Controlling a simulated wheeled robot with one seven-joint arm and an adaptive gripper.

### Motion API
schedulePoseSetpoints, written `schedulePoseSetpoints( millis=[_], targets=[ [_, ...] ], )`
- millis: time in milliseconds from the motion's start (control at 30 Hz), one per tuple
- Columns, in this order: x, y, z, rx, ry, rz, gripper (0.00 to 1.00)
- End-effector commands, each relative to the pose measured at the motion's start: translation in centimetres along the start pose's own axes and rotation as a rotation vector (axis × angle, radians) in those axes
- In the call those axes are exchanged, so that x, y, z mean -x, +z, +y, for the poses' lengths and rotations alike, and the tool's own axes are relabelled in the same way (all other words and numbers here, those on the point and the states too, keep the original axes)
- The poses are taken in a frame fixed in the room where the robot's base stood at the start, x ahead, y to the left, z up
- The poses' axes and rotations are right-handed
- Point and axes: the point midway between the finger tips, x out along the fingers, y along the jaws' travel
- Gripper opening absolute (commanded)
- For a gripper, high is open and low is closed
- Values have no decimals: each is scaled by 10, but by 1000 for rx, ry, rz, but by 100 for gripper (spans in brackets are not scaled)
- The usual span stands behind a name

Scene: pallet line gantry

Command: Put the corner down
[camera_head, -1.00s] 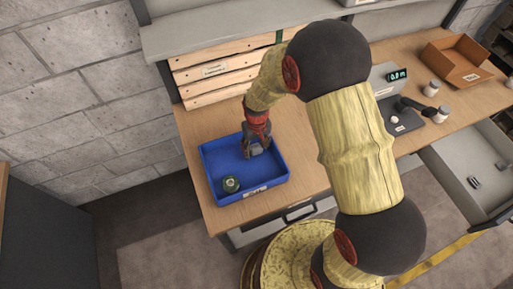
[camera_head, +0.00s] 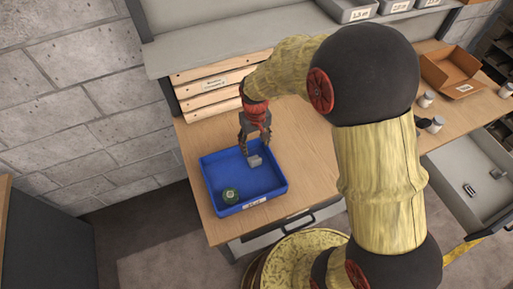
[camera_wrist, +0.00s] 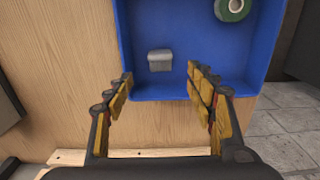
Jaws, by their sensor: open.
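The corner, a small grey metal piece (camera_head: 255,161), lies in the blue tray (camera_head: 283,177) on the wooden bench. It also shows in the wrist view (camera_wrist: 160,60), on the tray floor near the wall closest to my gripper. My gripper (camera_head: 256,152) is above the far part of the tray in the head view. In the wrist view my gripper (camera_wrist: 163,92) is open, with nothing between its fingers, and the corner lies beyond the fingertips, apart from them. The blue tray (camera_wrist: 190,85) fills the upper part of that view.
A green roll (camera_head: 230,196) lies in the tray's near left corner. A cardboard box (camera_head: 450,70) and an open drawer (camera_head: 470,190) are at the right. Bench space left of the tray is clear.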

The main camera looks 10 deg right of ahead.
Motion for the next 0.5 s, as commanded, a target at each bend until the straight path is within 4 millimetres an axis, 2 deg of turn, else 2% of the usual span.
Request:
schedulePoseSetpoints(
  millis=[167, 267, 367, 500],
  targets=[
    [6, 0, 0, -1, 0, 1, 56],
    [21, 2, 4, -8, 0, 21, 56],
    [58, 10, 11, -25, 1, 66, 56],
    [128, 38, 25, -61, 6, 157, 56]
  ],
)
